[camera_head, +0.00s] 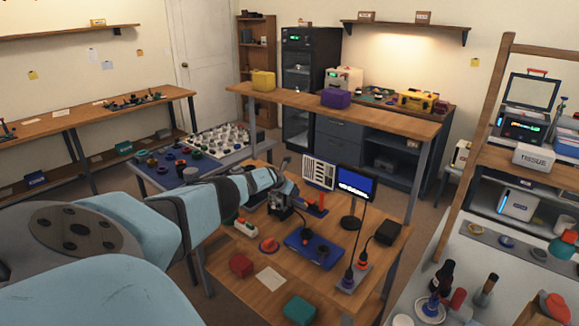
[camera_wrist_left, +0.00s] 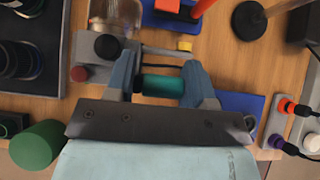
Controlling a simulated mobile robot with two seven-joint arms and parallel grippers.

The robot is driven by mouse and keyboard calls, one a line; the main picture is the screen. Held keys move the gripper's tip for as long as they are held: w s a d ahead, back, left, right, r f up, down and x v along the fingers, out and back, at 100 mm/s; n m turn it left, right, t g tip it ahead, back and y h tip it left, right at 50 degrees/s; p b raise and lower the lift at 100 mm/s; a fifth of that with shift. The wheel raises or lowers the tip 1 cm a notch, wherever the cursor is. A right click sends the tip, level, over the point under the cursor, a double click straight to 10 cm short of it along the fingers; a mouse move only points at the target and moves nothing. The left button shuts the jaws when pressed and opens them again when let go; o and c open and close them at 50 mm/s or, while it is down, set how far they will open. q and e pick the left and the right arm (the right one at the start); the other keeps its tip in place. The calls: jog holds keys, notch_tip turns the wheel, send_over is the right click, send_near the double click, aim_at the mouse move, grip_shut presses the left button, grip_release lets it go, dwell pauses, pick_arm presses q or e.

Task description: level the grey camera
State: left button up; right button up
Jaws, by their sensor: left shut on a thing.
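My left gripper (camera_head: 287,192) reaches over the wooden workbench (camera_head: 225,262) from the left. In the left wrist view its two fingers (camera_wrist_left: 164,84) are shut on a teal-green cylinder (camera_wrist_left: 162,85) lying crosswise between them. Beside the left finger is a grey body (camera_wrist_left: 88,58) with a black round knob and a red button, which may be the grey camera. In the head view a dark device (camera_head: 279,210) stands just under the gripper, partly hidden by it. Whether the camera is level cannot be told. My right gripper does not show.
A blue mat (camera_head: 296,241) lies in front of the gripper. A small monitor (camera_head: 356,184), a red part on a blue stand (camera_head: 317,209), a black box (camera_head: 388,232) and a strip with orange and purple plugs (camera_head: 350,280) stand to the right.

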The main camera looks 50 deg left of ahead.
pick_arm(q)
jog(key=shift+w+d+f, duration=0.1)
jog(key=shift+d+f, duration=0.4)
jog(key=o, duration=1.1)
jog(key=shift+w+a, duration=0.15)
jog(key=shift+w, duration=0.15)
jog(key=shift+s+a+r, duration=0.1)
jog(key=shift+r, duration=0.1)
jog(key=shift+s+a+r+p, duration=0.1)
jog(key=shift+s+r+p, duration=0.15)
jog(key=shift+p, duration=0.4)
jog(key=shift+p+v, duration=2.55)
jog(key=shift+v, duration=3.95)
